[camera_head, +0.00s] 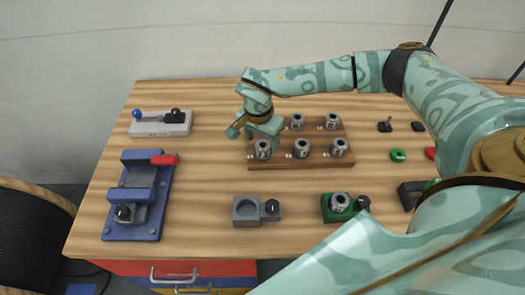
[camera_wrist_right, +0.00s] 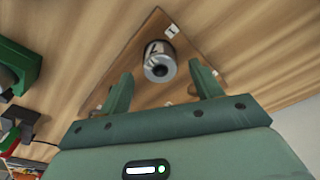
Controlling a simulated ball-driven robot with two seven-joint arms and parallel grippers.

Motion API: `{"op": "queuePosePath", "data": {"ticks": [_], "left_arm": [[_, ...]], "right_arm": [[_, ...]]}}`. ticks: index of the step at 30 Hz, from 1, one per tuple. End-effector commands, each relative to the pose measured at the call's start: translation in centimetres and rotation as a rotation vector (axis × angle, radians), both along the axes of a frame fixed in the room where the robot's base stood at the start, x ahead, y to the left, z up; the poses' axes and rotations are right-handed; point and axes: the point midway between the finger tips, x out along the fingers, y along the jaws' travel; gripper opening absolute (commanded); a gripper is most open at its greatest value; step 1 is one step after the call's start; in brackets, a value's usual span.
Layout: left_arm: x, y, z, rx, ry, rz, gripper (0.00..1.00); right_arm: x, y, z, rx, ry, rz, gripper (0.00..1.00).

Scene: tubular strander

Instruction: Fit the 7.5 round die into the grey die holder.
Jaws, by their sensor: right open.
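Several metallic round dies stand on a brown wooden rack (camera_head: 316,183); I cannot read their size labels, so I cannot tell which is the 7.5. The grey die holder (camera_head: 241,223) sits at the front middle, with an empty round recess and a black knob on its right. My right gripper (camera_head: 242,133) is at the rack's left end, open and empty. In the right wrist view one die (camera_wrist_right: 157,54) stands just beyond and between the open fingers, near a corner of the rack (camera_wrist_right: 133,50), clear of both. My left gripper is not in view.
A green holder (camera_head: 328,213) with a die in it stands right of the grey one. A blue fixture (camera_head: 133,231) with a red handle is at the left, a grey block (camera_head: 160,130) behind it. Small red, green and black parts lie right. Bare table lies between rack and holders.

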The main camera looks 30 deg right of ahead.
Motion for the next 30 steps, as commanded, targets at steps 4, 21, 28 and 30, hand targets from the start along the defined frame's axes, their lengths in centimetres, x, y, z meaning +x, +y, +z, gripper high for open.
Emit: {"op": "queuePosePath", "data": {"ticks": [4,21,28,30], "left_arm": [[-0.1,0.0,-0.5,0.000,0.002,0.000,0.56],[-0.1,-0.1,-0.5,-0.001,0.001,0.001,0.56],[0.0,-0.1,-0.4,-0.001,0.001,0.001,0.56],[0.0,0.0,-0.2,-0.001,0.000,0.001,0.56]], "right_arm": [[0.0,-0.2,-2.0,0.000,0.001,0.001,0.65],[0.1,-0.2,-2.0,0.000,-0.002,0.000,0.00],[0.2,-0.2,-1.6,0.000,-0.003,0.000,0.00],[0.2,-0.2,-1.0,0.001,-0.004,-0.001,0.00]]}}
